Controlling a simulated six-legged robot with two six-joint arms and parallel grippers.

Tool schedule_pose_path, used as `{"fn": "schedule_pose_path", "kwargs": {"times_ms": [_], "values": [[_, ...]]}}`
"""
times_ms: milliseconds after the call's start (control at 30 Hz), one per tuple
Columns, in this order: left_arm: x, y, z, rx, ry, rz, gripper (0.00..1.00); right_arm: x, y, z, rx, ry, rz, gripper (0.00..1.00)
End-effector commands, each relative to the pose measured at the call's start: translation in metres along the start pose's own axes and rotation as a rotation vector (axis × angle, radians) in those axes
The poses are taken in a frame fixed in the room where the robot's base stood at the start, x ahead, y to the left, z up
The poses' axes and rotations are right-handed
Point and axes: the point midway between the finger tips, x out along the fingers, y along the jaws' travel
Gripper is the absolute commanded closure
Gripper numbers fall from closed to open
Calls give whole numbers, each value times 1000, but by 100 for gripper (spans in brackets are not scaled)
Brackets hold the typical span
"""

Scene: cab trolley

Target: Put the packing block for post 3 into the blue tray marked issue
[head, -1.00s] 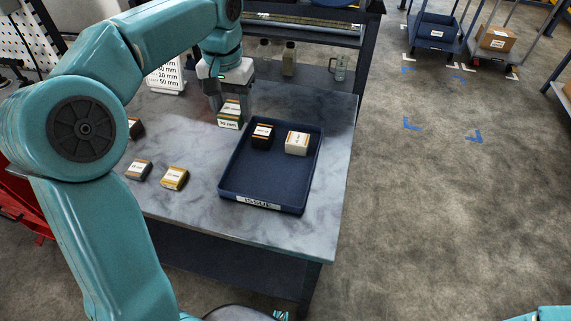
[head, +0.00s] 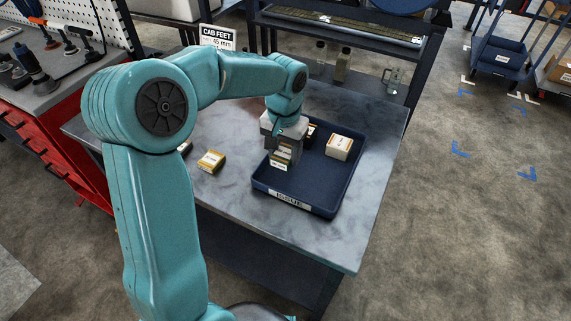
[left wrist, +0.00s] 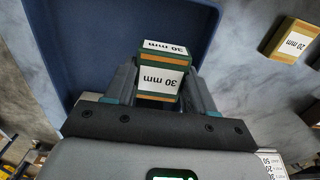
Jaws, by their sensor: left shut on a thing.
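My left gripper (head: 284,146) is shut on a green block (head: 281,160) with white labels. In the left wrist view the block (left wrist: 162,72) reads 30 mm and sits between the two fingers (left wrist: 160,90). The gripper holds it over the left part of the blue tray (head: 296,205), whose front label reads ISSUE. I cannot tell for sure whether the block touches the tray floor. My right gripper is out of view.
A yellow block (head: 211,161), marked 20 mm in the left wrist view (left wrist: 292,40), lies on the table left of the tray. A dark block (head: 185,148) is mostly hidden by my arm. A CAB FEET sign (head: 217,38) stands at the back; its visible line reads 45 mm.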

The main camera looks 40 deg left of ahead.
Motion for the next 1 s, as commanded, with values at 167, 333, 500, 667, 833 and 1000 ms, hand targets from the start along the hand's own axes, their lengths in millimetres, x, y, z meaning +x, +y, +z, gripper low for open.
{"fn": "schedule_pose_path", "kwargs": {"times_ms": [167,333,500,667,833,1000], "values": [[24,1,1,1,-4,-1,77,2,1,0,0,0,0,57],[45,2,0,0,-1,0,77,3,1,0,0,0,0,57],[45,2,0,0,1,0,77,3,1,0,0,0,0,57],[48,2,0,0,0,0,77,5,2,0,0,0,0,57],[49,2,0,0,0,0,20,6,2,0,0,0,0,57],[49,2,0,0,0,0,20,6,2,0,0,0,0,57]]}}
